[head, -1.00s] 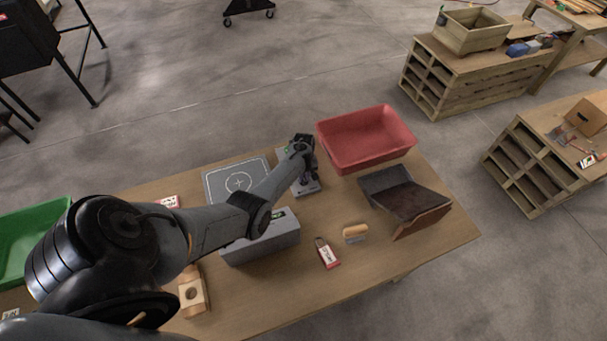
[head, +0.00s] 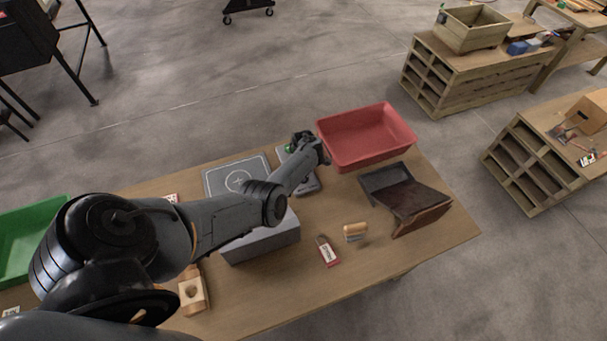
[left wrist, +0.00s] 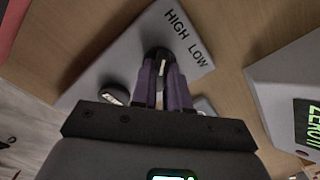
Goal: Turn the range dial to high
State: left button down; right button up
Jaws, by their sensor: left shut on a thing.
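The grey control panel (head: 314,186) stands on the table, partly hidden under my left arm in the head view. In the left wrist view, the panel (left wrist: 120,52) carries the words HIGH and LOW near one edge. The black range dial (left wrist: 157,54) sits beside these words, between my fingertips. My left gripper (left wrist: 161,68) is shut on the dial, with a finger on each side. A light mark shows between the fingers; I cannot tell which word it points to. In the head view the left gripper (head: 306,142) is over the panel, and the dial is hidden. My right gripper is not in view.
A red bin (head: 365,138) stands close to the right of the gripper. A grey box (head: 262,245) with a green display (left wrist: 307,122) is nearby. A dark tray (head: 405,195), a wooden-handled brush (head: 355,231) and a red-white tag (head: 328,252) lie at the right.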

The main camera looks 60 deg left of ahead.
pick_arm(q)
jog(key=shift+n, duration=0.5)
jog(key=c, duration=1.1)
grip_release()
jog(key=shift+r+p, duration=1.7)
jog(key=shift+r, duration=3.7)
